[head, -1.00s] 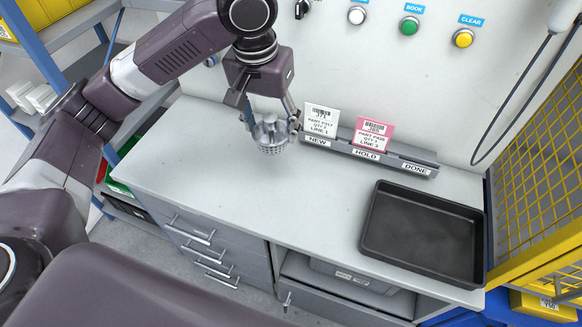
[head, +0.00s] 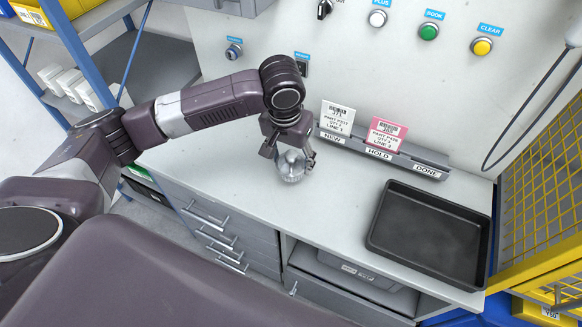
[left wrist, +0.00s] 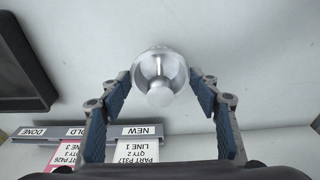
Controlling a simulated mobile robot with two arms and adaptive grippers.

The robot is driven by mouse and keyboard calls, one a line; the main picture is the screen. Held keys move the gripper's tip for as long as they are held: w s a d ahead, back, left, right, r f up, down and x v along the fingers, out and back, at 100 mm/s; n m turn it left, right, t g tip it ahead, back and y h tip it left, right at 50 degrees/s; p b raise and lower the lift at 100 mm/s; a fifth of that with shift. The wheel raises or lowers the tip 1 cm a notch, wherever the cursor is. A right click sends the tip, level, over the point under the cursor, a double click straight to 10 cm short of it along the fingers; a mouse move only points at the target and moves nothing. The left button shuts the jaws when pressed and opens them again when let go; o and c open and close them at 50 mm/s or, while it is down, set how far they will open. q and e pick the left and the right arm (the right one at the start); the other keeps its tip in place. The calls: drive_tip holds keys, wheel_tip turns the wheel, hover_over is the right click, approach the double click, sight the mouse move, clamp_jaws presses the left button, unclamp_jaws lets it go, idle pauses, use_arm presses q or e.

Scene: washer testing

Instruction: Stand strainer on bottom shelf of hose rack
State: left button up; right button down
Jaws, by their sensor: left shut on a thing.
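A shiny metal strainer (head: 291,166) with a round body and a central knob is in my left gripper (head: 287,152), over the pale worktop (head: 220,135). In the left wrist view the strainer (left wrist: 160,72) sits between the two blue-padded fingers of my left gripper (left wrist: 160,85), knob toward the camera. I cannot tell its exact height above the worktop. My right gripper is out of view. I cannot identify the hose rack for certain in these frames.
A black tray (head: 428,235) lies on the worktop at right. A grey label rail (head: 383,152) with two cards runs along the back. Blue-framed shelving (head: 97,70) with white boxes stands at left. Yellow mesh (head: 540,190) closes the right side. The worktop's left part is clear.

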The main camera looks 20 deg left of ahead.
sight(291, 166)
use_arm(q)
drive_tip(key=shift+f, duration=2.15)
drive_tip(key=o, duration=1.2)
drive_tip(key=shift+f, duration=0.15)
